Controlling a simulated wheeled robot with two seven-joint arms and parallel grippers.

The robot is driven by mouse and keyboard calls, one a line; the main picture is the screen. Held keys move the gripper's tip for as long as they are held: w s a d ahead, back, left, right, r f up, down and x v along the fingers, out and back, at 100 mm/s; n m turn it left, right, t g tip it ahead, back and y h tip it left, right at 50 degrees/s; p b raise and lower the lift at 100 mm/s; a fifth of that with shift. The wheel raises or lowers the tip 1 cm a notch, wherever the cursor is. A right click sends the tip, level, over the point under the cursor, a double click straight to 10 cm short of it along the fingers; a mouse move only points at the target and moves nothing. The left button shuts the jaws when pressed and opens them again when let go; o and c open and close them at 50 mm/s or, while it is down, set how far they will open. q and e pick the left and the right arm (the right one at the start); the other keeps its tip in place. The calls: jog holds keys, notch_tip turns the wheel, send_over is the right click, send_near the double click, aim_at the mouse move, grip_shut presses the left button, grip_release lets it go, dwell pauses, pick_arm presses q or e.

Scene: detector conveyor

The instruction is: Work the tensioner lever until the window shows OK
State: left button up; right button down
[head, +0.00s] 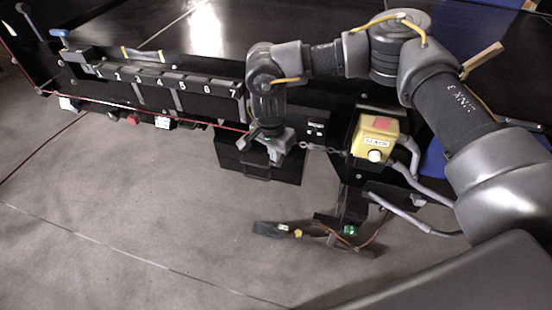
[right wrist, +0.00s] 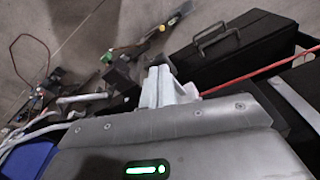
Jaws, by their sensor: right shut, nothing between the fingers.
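A red cord (head: 185,119) runs along the conveyor's front edge to my right gripper (head: 274,152). A chain (head: 322,148) goes on from there to a yellow switch box (head: 377,128). The box has a red patch on top, a white knob, and a label that seems to read SLACK. I cannot make out the tensioner lever; my gripper covers the spot where cord and chain meet. In the right wrist view, my right gripper (right wrist: 160,85) is shut and empty, its tips close to the red cord (right wrist: 262,72). My left gripper is not in view.
Blocks numbered 1 to 7 (head: 160,78) line the conveyor. A blue-handled lever (head: 60,36) stands at the far left. Dark parts with a green light (head: 350,231) lie lower down. The grey floor (head: 130,210) is open at left.

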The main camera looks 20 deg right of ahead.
notch_tip(320, 180, down, 4)
jog(key=b, duration=0.2)
jog(key=shift+r+b, duration=0.1)
jog(key=shift+b, duration=0.25)
jog(key=shift+r, duration=0.1)
